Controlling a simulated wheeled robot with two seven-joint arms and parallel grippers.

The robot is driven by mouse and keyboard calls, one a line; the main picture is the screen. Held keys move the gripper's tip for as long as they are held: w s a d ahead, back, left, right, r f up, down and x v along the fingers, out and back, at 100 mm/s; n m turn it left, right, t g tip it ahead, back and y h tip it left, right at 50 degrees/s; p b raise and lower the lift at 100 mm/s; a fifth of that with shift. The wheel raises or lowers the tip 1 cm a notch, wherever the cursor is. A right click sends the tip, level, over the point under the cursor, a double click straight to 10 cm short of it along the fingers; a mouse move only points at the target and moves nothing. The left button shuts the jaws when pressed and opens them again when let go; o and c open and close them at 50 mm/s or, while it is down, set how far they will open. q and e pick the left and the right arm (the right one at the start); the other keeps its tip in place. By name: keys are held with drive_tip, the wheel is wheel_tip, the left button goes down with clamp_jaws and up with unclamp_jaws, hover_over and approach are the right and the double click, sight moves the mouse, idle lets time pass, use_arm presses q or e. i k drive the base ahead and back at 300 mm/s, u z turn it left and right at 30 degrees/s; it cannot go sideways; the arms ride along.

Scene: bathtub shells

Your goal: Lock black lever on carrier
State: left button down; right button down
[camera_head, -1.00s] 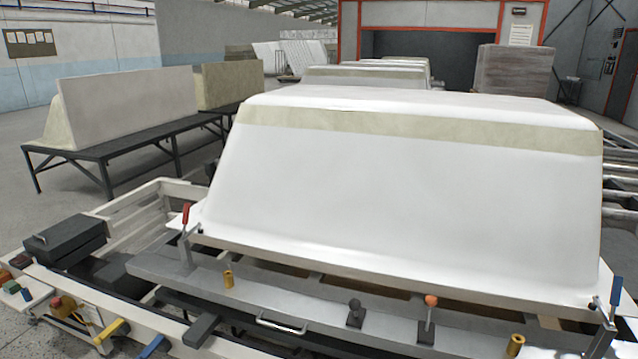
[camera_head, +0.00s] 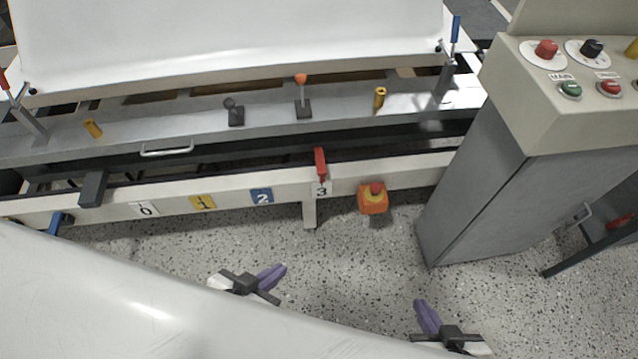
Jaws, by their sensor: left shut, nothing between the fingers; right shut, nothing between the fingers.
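The carrier (camera_head: 190,127) is a long grey beam below the white bathtub shell (camera_head: 230,35). The black lever (camera_head: 235,108), with a round black knob on a dark block, stands on the beam left of centre. An orange-knobbed lever (camera_head: 302,92) stands to its right and looks upright and taller. My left gripper (camera_head: 272,277) and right gripper (camera_head: 427,317), both with purple fingers, are shut and empty above the speckled floor, in front of the frame. Both are well apart from the black lever.
A grey control cabinet (camera_head: 480,200) with coloured buttons stands at the right. Yellow pegs (camera_head: 380,97) and a metal handle (camera_head: 167,151) are on the beam.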

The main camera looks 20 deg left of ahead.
sight(229, 102)
drive_tip(key=z, duration=1.4)
drive_tip(key=k, duration=0.7)
drive_tip(key=u, duration=1.1)
drive_tip(key=i, duration=0.5)
